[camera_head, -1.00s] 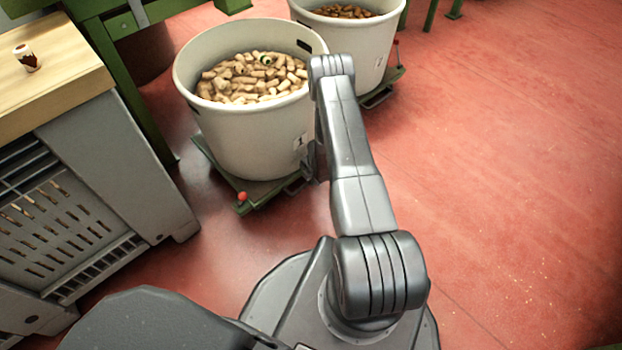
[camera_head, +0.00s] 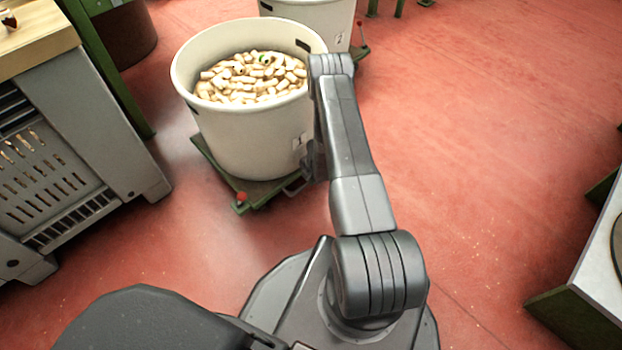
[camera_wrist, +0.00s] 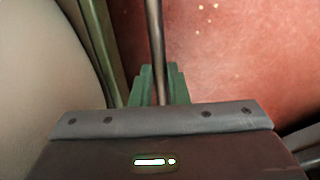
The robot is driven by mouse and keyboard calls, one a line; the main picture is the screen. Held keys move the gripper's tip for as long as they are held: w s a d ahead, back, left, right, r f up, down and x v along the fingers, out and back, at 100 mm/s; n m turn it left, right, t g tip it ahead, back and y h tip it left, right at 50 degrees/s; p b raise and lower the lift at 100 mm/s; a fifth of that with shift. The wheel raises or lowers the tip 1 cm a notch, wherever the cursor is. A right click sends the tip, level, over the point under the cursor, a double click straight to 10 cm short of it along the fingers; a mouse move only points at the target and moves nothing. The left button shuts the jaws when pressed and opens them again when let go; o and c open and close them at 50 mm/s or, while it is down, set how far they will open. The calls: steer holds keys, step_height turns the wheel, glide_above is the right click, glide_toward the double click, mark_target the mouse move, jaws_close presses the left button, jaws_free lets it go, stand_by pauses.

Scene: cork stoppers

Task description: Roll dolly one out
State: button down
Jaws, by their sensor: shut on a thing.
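Dolly one is a low green platform (camera_head: 205,160) with a red knob (camera_head: 241,196) at its front corner. A large cream tub (camera_head: 255,140), full of cork stoppers (camera_head: 250,78), stands upright on it. The tub's label is blurred now but read 1 a second ago. In the wrist view, my gripper (camera_wrist: 156,90) is shut on a thin metal bar (camera_wrist: 154,35), with the tub wall (camera_wrist: 45,70) and the dolly's green edge (camera_wrist: 100,45) to the left. In the head view my arm mostly hides the gripper.
A second tub (camera_head: 318,18) stands behind on its own dolly. A pale-topped green stand (camera_head: 600,265) is at right. Open red floor (camera_head: 480,150) lies between.

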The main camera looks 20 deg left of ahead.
steer(key=shift+s+d, duration=0.15)
steer(key=shift+d, duration=0.1)
steer(key=shift+f, duration=0.1)
steer(key=c, duration=1.4)
jaws_free()
steer(key=shift+d, duration=0.1)
step_height(320, 180, up, 14)
steer(key=s+d+p, duration=0.1)
steer(key=d+p, duration=0.1)
steer(key=p, duration=0.2)
steer(key=shift+d+f, duration=0.15)
steer(key=shift+d, duration=0.05)
